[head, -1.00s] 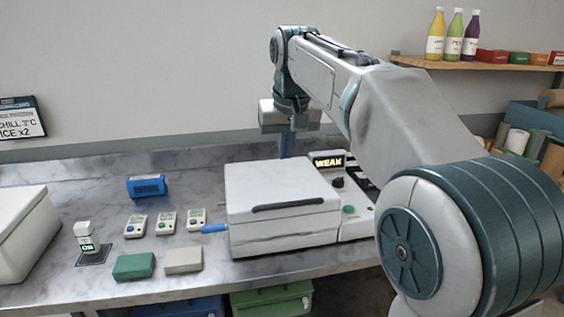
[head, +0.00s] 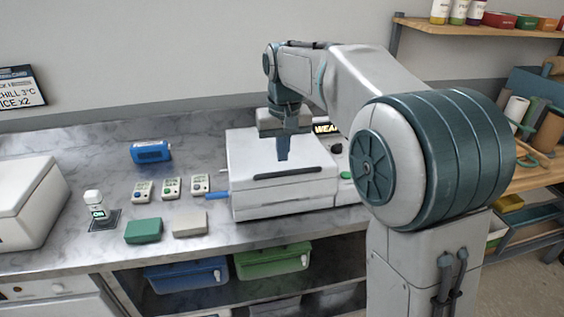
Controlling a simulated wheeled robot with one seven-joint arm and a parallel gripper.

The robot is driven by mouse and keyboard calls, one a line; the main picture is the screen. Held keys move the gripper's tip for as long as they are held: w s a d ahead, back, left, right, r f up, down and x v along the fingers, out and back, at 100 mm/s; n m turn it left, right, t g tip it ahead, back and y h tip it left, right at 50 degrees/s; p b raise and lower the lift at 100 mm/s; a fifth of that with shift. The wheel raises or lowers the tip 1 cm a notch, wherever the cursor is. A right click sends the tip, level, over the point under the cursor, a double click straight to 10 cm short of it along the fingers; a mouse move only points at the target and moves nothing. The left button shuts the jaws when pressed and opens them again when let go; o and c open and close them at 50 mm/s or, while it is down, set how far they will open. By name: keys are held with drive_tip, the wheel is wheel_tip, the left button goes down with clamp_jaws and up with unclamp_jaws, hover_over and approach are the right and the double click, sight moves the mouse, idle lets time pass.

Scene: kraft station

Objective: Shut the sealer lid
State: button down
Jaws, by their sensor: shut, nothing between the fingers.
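The sealer (head: 270,206) is a white box on the marble counter, with a dark handle bar along the front of its lid. Its lid (head: 250,160) lies down flat on the body, and a thin seam shows between them. My gripper (head: 283,157) is shut and empty, pointing down over the lid behind the handle (head: 288,173). I cannot tell whether the fingertips touch the lid. The sealer's control panel at its right, with a lit display (head: 326,128) and a green button (head: 346,175), is partly hidden by my arm.
Left of the sealer are several small white devices (head: 171,187), a blue-handled tool (head: 217,195), a green block (head: 143,231), a beige block (head: 190,222), a blue device (head: 150,151) and a white box (head: 25,205). Bins (head: 272,260) sit below.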

sight(282, 172)
drive_tip(key=shift+w+f, duration=0.2)
drive_tip(key=shift+f, duration=1.65)
